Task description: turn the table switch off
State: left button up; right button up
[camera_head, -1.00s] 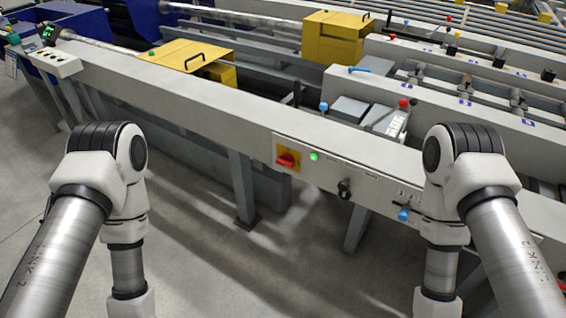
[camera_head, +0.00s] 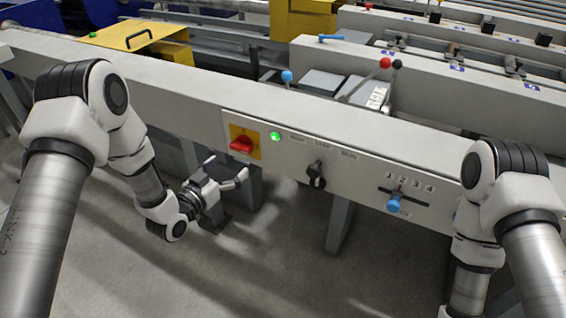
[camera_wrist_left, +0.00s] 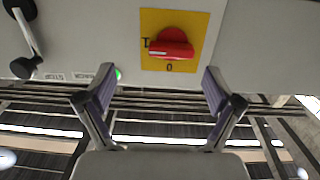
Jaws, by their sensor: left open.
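The table switch is a red rotary handle (camera_head: 242,144) on a yellow plate (camera_head: 237,130), on the front face of the long grey table beam. In the left wrist view the red handle (camera_wrist_left: 171,44) lies roughly level, with a "0" mark below it and another mark at its left. A green lamp (camera_head: 275,136) beside the switch is lit. My left gripper (camera_head: 226,168) is open and empty, just below and in front of the switch, apart from it. Its two fingers (camera_wrist_left: 157,85) frame the space below the plate in the wrist view. My right gripper is out of view.
On the same panel are a black knob (camera_head: 316,175) and a blue-handled lever (camera_head: 394,202) under numbered marks. Above the beam stand a blue-knobbed lever (camera_head: 287,77) and a red-knobbed lever (camera_head: 385,63). A table leg (camera_head: 340,212) stands below. Floor in front is clear.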

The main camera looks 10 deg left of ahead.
aim_at(238, 149)
pick_arm(q)
jog(key=shift+t, duration=0.6)
jog(key=b+x, duration=0.1)
jog(key=x, duration=0.1)
jog(key=a+x, duration=0.1)
jog(key=x, duration=0.2)
jog(key=b+x, duration=0.1)
jog(key=x, duration=0.2)
jog(key=shift+w+a+r+b, duration=0.1)
jog(key=shift+w+r+b, duration=0.1)
jog(key=shift+w+b, duration=0.2)
jog(key=c, duration=1.2)
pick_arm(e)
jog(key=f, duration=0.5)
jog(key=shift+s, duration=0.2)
